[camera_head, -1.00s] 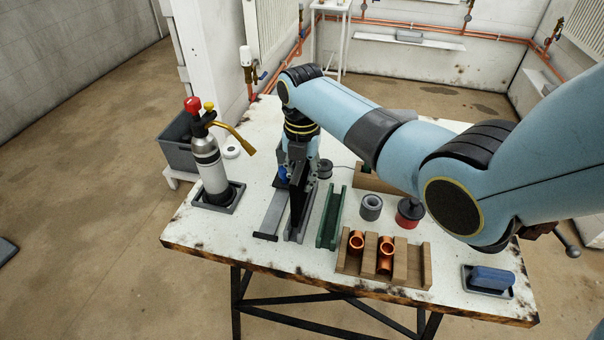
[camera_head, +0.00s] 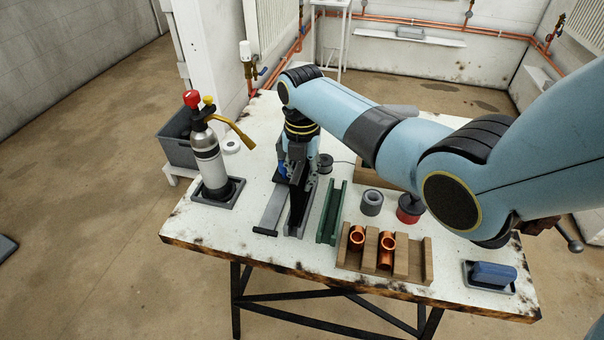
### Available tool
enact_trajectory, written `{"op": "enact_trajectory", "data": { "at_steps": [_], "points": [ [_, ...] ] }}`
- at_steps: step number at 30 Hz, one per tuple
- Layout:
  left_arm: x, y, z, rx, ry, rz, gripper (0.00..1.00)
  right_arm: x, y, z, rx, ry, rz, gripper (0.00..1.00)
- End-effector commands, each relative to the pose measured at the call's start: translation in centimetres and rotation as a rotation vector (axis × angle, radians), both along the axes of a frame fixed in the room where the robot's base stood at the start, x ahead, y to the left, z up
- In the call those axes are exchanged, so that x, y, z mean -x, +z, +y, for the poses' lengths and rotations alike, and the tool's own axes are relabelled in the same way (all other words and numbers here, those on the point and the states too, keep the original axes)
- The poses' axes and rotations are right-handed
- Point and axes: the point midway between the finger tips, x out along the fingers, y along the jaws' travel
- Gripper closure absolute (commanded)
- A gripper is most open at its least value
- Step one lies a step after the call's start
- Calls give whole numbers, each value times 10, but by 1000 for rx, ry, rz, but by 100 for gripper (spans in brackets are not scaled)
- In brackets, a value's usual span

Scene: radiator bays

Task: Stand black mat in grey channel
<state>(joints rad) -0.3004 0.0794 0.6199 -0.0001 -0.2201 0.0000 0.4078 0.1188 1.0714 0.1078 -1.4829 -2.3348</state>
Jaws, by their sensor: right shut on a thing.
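The black mat (camera_head: 299,203) is a dark, thin slab held on edge in the grey channel (camera_head: 310,215), between its walls as far as I can see. My right gripper (camera_head: 297,172) is shut on the mat's far part, pointing down from above. The fingers and the arm hide that end of the mat and of the channel. I cannot tell whether the mat's lower edge touches the channel floor. My left gripper is not in view.
A grey flat bar (camera_head: 270,212) lies left of the channel and a green channel (camera_head: 331,215) stands right of it. A wooden rack (camera_head: 420,266) with copper fittings is at the front. A gas torch (camera_head: 209,165) stands at left, a blue block (camera_head: 492,273) at right.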

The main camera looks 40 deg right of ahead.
Motion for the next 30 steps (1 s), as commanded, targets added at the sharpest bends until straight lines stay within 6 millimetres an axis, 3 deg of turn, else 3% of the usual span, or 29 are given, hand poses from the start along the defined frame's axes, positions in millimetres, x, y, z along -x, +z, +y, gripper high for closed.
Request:
{"op": "enact_trajectory", "data": {
  "at_steps": [10,20,21,24,27,30],
  "points": [
    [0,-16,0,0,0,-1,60,0,-22,0,-1,0,-1,100],
    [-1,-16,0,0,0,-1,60,0,-23,0,0,0,-1,100],
    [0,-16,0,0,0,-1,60,0,-23,0,-1,0,-1,83],
    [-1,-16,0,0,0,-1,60,0,-23,0,-1,0,-1,70],
    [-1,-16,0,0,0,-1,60,0,-23,0,-1,0,-1,57],
    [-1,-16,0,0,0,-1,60,0,-23,0,0,0,0,57]
  ]
}}
